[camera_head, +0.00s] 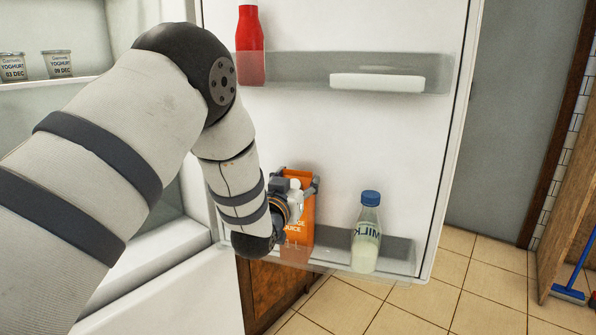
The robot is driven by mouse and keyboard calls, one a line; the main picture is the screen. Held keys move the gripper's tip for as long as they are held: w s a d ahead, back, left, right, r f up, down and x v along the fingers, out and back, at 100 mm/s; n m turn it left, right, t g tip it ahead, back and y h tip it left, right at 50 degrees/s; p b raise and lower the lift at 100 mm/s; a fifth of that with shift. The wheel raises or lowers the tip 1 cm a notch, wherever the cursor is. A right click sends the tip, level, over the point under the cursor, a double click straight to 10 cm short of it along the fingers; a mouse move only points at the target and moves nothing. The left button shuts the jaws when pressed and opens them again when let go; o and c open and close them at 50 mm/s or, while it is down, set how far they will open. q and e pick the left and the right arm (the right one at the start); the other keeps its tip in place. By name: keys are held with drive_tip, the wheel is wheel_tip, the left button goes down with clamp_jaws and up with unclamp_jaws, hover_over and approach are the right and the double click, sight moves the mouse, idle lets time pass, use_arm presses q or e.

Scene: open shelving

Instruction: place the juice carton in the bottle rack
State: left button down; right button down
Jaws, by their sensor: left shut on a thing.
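The orange juice carton (301,231) is upright at the left part of the lower door rack (398,256), the clear bottle rack on the open fridge door. Its lower end shows through the rack's clear front. My left gripper (304,187) is shut on the carton near its upper part. My left wrist and arm hide the carton's left side. I cannot tell whether the carton's base touches the rack floor. My right gripper is not in view.
A milk bottle (367,232) with a blue cap stands in the same rack, right of the carton with a gap between. The upper door shelf (300,68) holds a red bottle (249,47) and a white flat item (377,82). Yoghurt cups (57,64) stand inside at left.

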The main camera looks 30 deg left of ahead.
use_arm(q)
drive_tip(key=shift+r, duration=0.2)
drive_tip(key=c, duration=0.6)
unclamp_jaws()
drive_tip(key=shift+f, duration=0.15)
